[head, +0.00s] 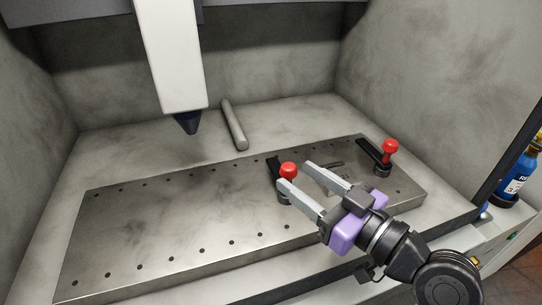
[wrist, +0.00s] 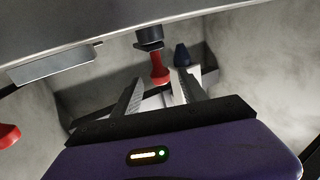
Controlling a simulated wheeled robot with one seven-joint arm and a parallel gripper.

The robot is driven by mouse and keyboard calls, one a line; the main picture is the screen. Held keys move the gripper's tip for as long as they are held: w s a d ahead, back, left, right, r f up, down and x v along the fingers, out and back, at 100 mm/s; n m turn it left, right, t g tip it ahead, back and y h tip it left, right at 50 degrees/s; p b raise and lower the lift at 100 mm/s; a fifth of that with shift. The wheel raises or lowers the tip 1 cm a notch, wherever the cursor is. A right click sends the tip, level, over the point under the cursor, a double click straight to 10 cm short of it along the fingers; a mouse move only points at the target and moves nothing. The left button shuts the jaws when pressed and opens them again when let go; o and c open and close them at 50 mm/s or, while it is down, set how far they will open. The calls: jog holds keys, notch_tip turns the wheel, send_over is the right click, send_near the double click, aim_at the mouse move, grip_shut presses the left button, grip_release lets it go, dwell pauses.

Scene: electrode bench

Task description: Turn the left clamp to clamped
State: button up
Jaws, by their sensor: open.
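The left clamp has a red knob (head: 288,169) and a black arm (head: 273,164), and stands on the metal plate. Its red knob also shows in the wrist view (wrist: 160,70), ahead of and between my fingers. My gripper (head: 294,176) is open and empty, with its fingertips close to that knob, one on each side in the picture. I cannot tell whether a finger touches it. The lower part of the left clamp is partly hidden by a finger in the head view.
A right clamp with a red knob (head: 390,147) stands near the plate's right end. The perforated plate (head: 170,225) is bare on its left. A white spindle head (head: 170,60) with a dark tip hangs above. A grey rod (head: 234,124) lies behind the plate. Walls enclose the bench.

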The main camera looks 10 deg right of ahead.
aim_at(277, 163)
jog(key=p+x, duration=0.1)
jog(key=x, duration=0.5)
jog(key=shift+w+a, duration=0.25)
jog(key=shift+w, duration=0.05)
jog(key=shift+c, duration=0.4)
grip_shut()
dwell(0.8)
